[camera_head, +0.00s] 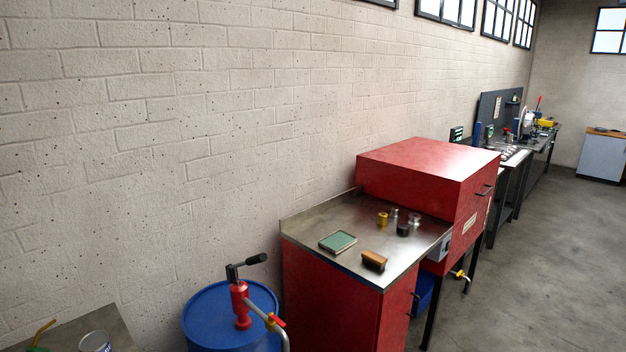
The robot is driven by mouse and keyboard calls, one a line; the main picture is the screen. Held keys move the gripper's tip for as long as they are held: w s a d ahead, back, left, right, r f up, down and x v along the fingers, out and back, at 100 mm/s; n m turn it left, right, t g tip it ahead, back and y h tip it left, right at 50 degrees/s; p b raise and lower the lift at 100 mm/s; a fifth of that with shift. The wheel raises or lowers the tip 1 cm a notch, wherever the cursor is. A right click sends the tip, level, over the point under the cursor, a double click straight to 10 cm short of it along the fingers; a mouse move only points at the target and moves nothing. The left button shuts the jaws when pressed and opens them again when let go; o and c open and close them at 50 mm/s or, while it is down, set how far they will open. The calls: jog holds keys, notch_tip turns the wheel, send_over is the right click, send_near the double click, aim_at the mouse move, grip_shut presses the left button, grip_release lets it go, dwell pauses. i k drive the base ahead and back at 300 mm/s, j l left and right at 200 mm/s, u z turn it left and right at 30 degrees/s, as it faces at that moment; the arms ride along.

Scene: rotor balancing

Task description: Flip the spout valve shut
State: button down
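A blue drum (205,318) stands at the bottom centre-left, cut off by the lower edge. A red hand pump (240,305) with a black-gripped crank (256,259) rises from its lid. A grey spout (284,338) runs from the pump down to the right and out of the picture. A brass valve with a small red lever (276,320) sits on the spout. The lever is too small to tell whether the valve is open or shut. My gripper is not in view.
A red cabinet (330,300) with a steel top stands right of the drum, holding a green pad (338,241), a brush (374,260) and several small metal parts. A yellow tap (460,275) shows below the red box (430,165). A bench corner (75,330) is at lower left. Floor at right is clear.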

aim_at(271, 317)
jog(key=i+u, duration=0.35)
jog(key=i, duration=0.6)
